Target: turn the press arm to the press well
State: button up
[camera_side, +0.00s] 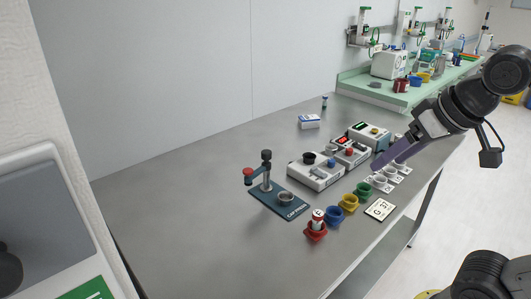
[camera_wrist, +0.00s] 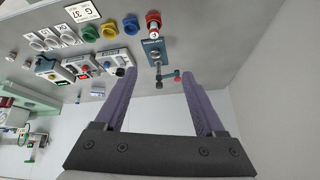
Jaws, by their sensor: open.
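The press (camera_side: 266,172) stands on a blue base plate (camera_side: 290,207) near the middle of the table in the side view. Its press arm ends in a red knob (camera_side: 248,172) that points left, away from the silver press well (camera_side: 285,198) on the plate. In the wrist view the red knob (camera_wrist: 177,73) and the well (camera_wrist: 154,57) show between my fingers, farther off. My gripper (camera_side: 377,167) is at the right in the side view, apart from the press. Its purple fingers (camera_wrist: 159,74) are spread, with nothing held.
White devices (camera_side: 317,172) stand right of the press. Red, blue (camera_side: 334,214), yellow (camera_side: 349,202) and green cups line the front; a capped vial (camera_side: 318,217) stands in the red one. A "G 37" card (camera_side: 380,209) lies nearby. The table left of the press is clear.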

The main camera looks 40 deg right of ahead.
jog(key=w+d+r+m, duration=0.1)
jog(key=w+r, duration=0.2)
jog(key=w, duration=0.2)
jog(key=w+r+m, duration=0.1)
jog(key=w+r, duration=0.2)
jog(key=w, duration=0.3)
jog(key=m+g+h, duration=0.2)
jog(key=g, duration=0.1)
send_over(266, 152)
jog(key=s+a, duration=0.3)
jog(key=s, duration=0.2)
notch_tip(266, 152, down, 11)
jog(key=x, duration=1.4)
jog(key=shift+w+f, duration=0.2)
jog(key=shift+f, duration=0.1)
jog(key=shift+c, duration=0.2)
grip_shut()
